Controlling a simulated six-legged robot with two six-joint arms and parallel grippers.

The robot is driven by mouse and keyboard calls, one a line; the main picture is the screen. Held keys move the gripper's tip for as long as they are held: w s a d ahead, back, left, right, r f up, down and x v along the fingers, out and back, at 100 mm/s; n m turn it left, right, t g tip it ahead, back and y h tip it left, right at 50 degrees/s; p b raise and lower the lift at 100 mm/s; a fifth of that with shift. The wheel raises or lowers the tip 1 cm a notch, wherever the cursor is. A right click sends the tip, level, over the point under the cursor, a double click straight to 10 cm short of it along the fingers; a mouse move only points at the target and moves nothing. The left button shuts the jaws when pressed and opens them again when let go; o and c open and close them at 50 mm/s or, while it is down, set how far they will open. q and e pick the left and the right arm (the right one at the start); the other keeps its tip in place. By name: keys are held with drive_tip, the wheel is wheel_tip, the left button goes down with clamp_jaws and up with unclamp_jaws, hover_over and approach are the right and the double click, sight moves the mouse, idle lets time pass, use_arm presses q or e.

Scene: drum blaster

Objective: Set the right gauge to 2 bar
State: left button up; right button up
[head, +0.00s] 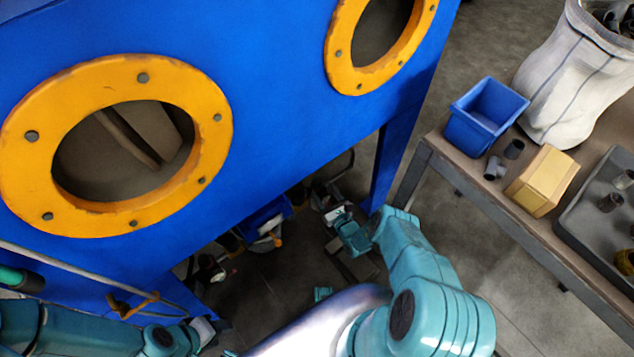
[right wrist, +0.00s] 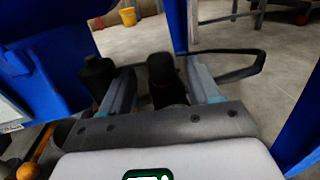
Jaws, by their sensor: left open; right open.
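No gauge face or reading can be made out in either view, so I cannot tell the right gauge's setting. My right gripper (head: 338,214) is low under the blue cabinet, near its right leg. In the right wrist view the right gripper (right wrist: 162,88) is open, its fingers apart. A dark upright cylinder (right wrist: 165,80) shows between the fingers; I cannot tell whether it touches them. Another dark knob-like piece (right wrist: 98,78) shows just left of the fingers. My left gripper (head: 205,328) is at the bottom left, open, partly cut off by the frame's lower edge.
The blue cabinet (head: 275,90) has two orange-ringed ports (head: 205,110). A dark curved bar (right wrist: 255,65) loops beside the right fingers. An orange-tipped lever (right wrist: 30,170) is at lower left. A bench (head: 480,205) at right holds a blue bin (head: 484,115) and a yellow box (head: 543,180).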

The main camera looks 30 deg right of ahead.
sight(319, 185)
drive_tip(key=w, duration=0.1)
drive_tip(key=w+b, duration=0.1)
drive_tip(key=w, duration=0.2)
drive_tip(key=shift+w+d+f, duration=0.15)
drive_tip(key=shift+w+d, duration=0.1)
drive_tip(key=shift+w, duration=0.15)
drive_tip(key=shift+w+b, duration=0.3)
drive_tip(key=shift+w, duration=0.3)
drive_tip(key=c, duration=0.9)
drive_tip(key=shift+d+n+y+b, duration=0.15)
drive_tip(key=shift+n+y+b, duration=0.35)
drive_tip(key=shift+y+b, duration=0.25)
drive_tip(key=shift+c, duration=0.2)
drive_tip(key=n+y+b, duration=0.2)
drive_tip(key=y+b, duration=0.1)
drive_tip(key=n+g+y+b, duration=0.1)
drive_tip(key=n+y+b, duration=0.1)
drive_tip(key=y+b, duration=0.1)
drive_tip(key=shift+f+y+b, duration=0.15)
drive_tip(key=shift+y+b, duration=0.1)
drive_tip(key=shift+b, duration=0.3)
drive_tip(key=shift+s+r+n+g+y+b, duration=0.1)
drive_tip(key=shift+r+n+g+y+b, duration=0.2)
drive_tip(key=shift+n+y+b, duration=0.4)
